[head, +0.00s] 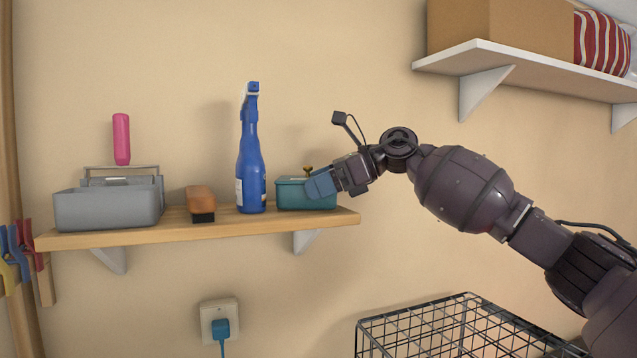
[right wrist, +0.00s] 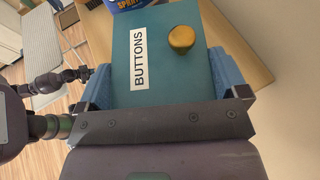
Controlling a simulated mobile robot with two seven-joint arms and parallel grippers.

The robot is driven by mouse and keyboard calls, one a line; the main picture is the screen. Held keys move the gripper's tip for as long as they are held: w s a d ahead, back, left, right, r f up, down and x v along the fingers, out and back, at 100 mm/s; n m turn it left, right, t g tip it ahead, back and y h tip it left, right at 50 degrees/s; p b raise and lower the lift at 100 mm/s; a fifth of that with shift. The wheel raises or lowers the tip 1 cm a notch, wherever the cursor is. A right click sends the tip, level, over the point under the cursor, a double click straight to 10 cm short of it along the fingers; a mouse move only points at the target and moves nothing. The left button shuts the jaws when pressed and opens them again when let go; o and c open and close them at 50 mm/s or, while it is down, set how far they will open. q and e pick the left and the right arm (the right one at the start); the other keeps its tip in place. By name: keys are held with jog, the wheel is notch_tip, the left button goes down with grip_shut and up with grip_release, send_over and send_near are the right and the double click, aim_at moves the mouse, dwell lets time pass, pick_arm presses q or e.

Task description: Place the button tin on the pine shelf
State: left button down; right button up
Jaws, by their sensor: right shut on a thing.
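The button tin (head: 292,194) is a teal box with a brass knob on its lid. It is at the right end of the pine shelf (head: 130,236), just right of the blue spray bottle. My right gripper (head: 320,186) reaches in from the right and is shut on the tin. In the right wrist view the tin (right wrist: 160,75) has a white BUTTONS label, and blue fingers flank it on both sides. The tin looks level at the shelf top; I cannot tell whether its underside touches the wood.
The blue spray bottle (head: 250,165), an orange-brown brush (head: 201,197) and a grey caddy (head: 108,208) stand on the pine shelf. A white shelf (head: 530,72) with a cardboard box (head: 500,28) is upper right. A wire basket (head: 450,325) is below.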

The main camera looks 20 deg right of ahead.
jog(key=shift+f, duration=0.1)
jog(key=o, duration=1.1)
jog(key=shift+f, duration=0.1)
jog(key=shift+c, duration=0.2)
jog(key=shift+d, duration=0.1)
